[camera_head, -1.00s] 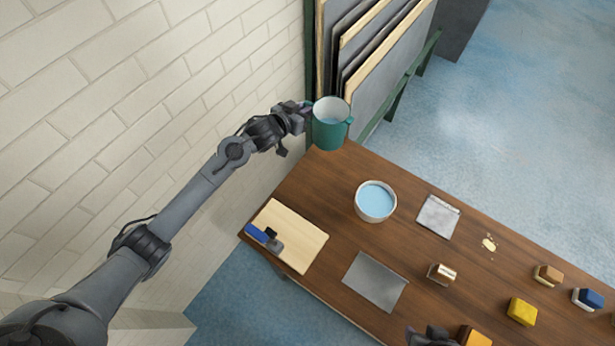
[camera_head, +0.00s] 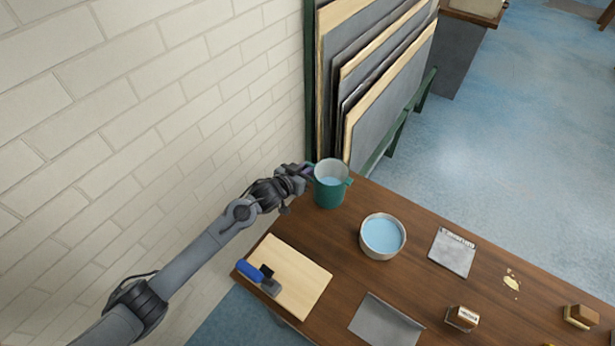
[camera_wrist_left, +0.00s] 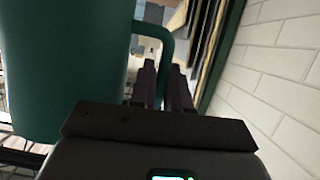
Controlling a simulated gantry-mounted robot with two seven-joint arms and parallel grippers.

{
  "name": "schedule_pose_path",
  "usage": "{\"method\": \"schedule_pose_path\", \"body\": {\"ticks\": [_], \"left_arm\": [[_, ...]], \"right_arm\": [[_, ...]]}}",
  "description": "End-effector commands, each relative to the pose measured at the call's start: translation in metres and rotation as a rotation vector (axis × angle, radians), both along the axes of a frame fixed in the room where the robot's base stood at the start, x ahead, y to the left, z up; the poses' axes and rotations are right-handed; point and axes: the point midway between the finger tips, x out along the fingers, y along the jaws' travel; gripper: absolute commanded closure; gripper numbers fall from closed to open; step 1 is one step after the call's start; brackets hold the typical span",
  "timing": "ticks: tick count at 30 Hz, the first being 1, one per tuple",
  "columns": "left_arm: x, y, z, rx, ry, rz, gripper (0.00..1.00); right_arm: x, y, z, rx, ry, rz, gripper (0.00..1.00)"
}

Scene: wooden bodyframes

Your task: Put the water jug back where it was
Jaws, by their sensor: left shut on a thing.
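The water jug (camera_head: 329,192) is a dark green, upright jug with pale blue water inside. It is at the far left corner of the wooden table (camera_head: 335,270) in the head view; whether its base touches the tabletop I cannot tell. My left gripper (camera_head: 306,172) is at its left side and shut on it. In the left wrist view the jug (camera_wrist_left: 65,65) fills the left side, its handle loop beside the fingers of my left gripper (camera_wrist_left: 164,85). The exact contact is partly hidden. My right gripper is out of view.
A white bowl of blue water (camera_head: 382,237) stands just right of the jug. A pale board (camera_head: 300,280) with a blue-handled tool (camera_head: 256,275), grey sheets and small blocks lie on the table. Behind is a rack of boards (camera_head: 375,85); a brick wall (camera_head: 130,120) runs along the left.

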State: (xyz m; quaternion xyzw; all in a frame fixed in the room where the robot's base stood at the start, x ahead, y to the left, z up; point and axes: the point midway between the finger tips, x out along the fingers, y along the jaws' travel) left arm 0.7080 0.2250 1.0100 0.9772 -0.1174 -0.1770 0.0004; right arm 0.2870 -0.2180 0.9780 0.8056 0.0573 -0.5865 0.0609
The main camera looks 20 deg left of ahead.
Motion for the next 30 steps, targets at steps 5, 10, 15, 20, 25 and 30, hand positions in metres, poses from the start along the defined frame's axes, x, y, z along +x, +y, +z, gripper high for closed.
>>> {"method": "schedule_pose_path", "body": {"ticks": [5, 10, 15, 20, 25, 30], "left_arm": [[0.0, 0.0, -0.023, -0.001, 0.0, 0.0, 1.0], [0.001, 0.0, -0.03, -0.001, -0.003, 0.0, 1.0], [0.001, 0.0, -0.029, -0.002, -0.003, 0.0, 1.0], [0.0, 0.0, -0.034, 0.001, 0.001, 0.001, 0.82], [0.0, 0.0, -0.034, 0.001, 0.001, 0.001, 0.58], [0.0, 0.0, -0.033, 0.0, 0.001, 0.0, 0.58]], "right_arm": [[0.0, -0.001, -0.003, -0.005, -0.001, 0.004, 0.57], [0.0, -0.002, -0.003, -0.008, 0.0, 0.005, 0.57], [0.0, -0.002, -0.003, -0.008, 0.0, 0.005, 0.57], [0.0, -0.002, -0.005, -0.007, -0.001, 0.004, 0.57], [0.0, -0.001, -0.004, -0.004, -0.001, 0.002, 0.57], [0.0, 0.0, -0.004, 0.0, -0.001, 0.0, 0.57]]}}
